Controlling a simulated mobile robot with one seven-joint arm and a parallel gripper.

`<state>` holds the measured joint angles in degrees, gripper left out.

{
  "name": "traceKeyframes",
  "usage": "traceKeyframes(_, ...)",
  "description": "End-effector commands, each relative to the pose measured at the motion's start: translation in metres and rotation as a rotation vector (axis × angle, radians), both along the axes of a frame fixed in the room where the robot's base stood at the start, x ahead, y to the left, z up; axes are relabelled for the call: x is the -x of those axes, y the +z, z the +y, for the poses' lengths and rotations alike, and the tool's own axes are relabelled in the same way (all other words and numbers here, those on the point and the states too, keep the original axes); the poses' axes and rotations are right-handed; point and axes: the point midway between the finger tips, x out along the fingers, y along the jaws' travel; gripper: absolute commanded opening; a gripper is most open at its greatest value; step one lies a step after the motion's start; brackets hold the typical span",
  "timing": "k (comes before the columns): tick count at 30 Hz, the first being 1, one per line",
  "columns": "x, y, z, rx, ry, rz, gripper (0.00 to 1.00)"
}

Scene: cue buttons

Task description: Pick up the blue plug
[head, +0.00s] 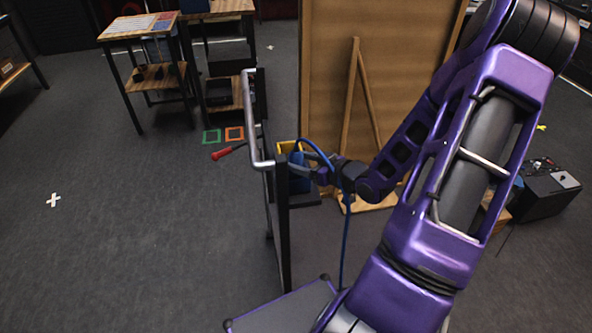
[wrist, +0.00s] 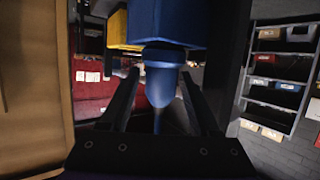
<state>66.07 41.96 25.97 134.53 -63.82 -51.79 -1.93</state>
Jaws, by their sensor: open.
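The blue plug (wrist: 160,82) is a rounded, tapering piece in the wrist view. It sits against a blue block (wrist: 165,20), with a cable trailing from its narrow end. In the head view the blue block (head: 298,173) is on the cart, and the plug is hard to make out near my gripper. My gripper (head: 314,173) is at the block's right side. In the wrist view my gripper (wrist: 160,88) is open, one finger on each side of the plug. I cannot tell whether a finger touches it. A blue cable (head: 345,240) arcs over my wrist and hangs down.
A yellow block (head: 288,147) is beside the blue one. The cart's grey rail (head: 254,120) and dark post stand left of my gripper. A wooden panel (head: 335,80) stands behind. A red handle (head: 222,154) sticks out leftward.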

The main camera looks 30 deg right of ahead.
Motion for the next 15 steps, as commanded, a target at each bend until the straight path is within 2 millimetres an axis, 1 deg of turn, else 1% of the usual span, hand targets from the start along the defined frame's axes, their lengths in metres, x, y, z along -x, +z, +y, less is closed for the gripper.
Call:
traceKeyframes(3, -0.017, -0.007, 0.008, -0.002, 0.004, -0.002, 0.63)
traceKeyframes(7, -0.033, -0.013, 0.013, -0.001, 0.003, -0.002, 0.63)
traceKeyframes(10, -0.04, -0.015, 0.015, 0.0, 0.002, -0.001, 0.63)
traceKeyframes(15, -0.041, -0.015, 0.015, 0.0, 0.001, -0.001, 0.63)
